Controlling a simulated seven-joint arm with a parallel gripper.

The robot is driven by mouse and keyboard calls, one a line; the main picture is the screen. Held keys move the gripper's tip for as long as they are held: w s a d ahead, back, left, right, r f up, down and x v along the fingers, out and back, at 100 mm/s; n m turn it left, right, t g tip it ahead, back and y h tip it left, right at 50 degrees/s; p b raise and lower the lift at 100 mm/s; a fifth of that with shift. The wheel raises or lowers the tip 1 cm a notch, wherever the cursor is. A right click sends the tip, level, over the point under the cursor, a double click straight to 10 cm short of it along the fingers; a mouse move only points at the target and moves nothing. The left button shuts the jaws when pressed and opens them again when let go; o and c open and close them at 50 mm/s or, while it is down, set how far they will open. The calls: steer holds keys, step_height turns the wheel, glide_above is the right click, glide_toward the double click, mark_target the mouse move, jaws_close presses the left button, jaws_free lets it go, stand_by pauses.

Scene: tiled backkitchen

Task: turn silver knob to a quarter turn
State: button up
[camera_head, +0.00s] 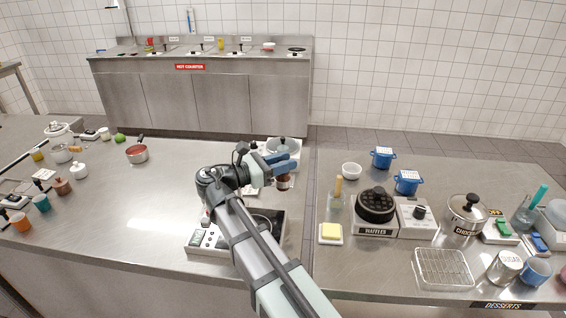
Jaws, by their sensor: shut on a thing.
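A grey, lidded-looking pot (279,145) sits on the appliance. A brown-and-white jar (284,183) stands just below the fingers, and I cannot tell whether they touch it.
My arm passes over a hotplate with a control panel (203,238). To the right are a waffle maker (375,230), a white box with a dark knob (418,230), and a wire rack (443,268). The left counter's middle is mostly clear around a red-filled pan (137,154).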

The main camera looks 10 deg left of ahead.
steer(key=shift+c, duration=0.6)
steer(key=shift+w+a+m+g+h, duration=0.1)
steer(key=shift+w+m+g+h, duration=0.1)
steer(key=shift+m+g+h, duration=0.35)
steer(key=shift+s+m+g+h, duration=0.2)
steer(key=shift+m+g+h, duration=0.25)
steer(key=shift+m+g, duration=0.8)
steer(key=shift+n+g, duration=0.3)
steer(key=o, duration=0.9)
steer(key=shift+r, duration=5)
steer(key=shift+o, duration=0.2)
